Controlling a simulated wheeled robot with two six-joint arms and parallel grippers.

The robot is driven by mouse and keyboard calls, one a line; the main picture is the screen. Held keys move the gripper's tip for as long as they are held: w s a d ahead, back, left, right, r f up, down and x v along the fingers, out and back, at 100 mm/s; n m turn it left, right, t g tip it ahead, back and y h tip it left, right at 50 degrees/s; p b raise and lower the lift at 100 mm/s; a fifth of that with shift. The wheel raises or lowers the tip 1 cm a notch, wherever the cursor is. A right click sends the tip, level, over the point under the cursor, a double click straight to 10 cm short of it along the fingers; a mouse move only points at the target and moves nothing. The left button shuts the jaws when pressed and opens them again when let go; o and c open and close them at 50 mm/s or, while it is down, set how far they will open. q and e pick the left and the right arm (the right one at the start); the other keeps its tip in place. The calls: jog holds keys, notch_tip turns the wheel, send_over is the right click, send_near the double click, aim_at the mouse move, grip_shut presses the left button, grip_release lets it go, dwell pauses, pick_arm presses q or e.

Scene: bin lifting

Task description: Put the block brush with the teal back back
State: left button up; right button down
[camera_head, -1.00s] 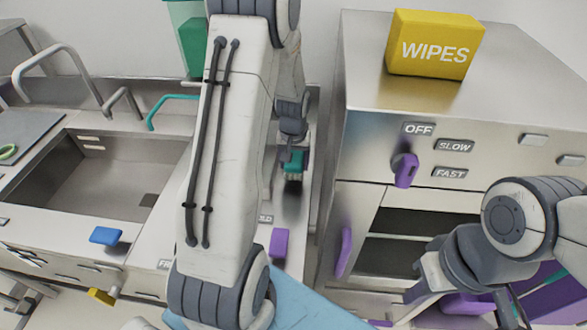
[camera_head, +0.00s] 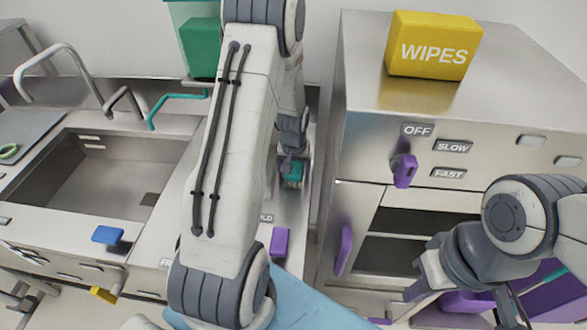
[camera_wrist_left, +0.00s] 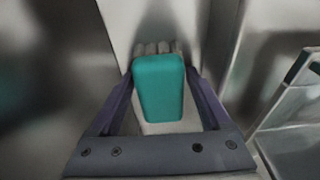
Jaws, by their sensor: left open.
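The block brush (camera_head: 292,174) with the teal back is on or just over the narrow strip of steel counter beside the tall cabinet; I cannot tell if it touches. In the left wrist view its teal back (camera_wrist_left: 159,88) faces me, with pale bristles showing at its far end. My left gripper (camera_head: 293,160) is directly above the brush in the head view. Its open fingers (camera_wrist_left: 160,78) are on either side of the brush. My right arm is at the lower right, with a dark part of its gripper (camera_head: 507,302) at the picture's bottom; its jaws are unclear.
A steel cabinet (camera_head: 370,120) with a purple knob (camera_head: 404,170) and a yellow wipes box (camera_head: 434,45) on top stands close on the right. A sink (camera_head: 105,175) is at left. A teal container (camera_head: 200,45) stands behind my left arm.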

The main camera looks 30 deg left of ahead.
aim_at(293, 172)
pick_arm(q)
notch_tip(293, 172, up, 12)
jog(key=s+b, duration=0.1)
jog(key=shift+s+d, duration=0.3)
jog(key=shift+d, duration=0.1)
dwell(0.4)
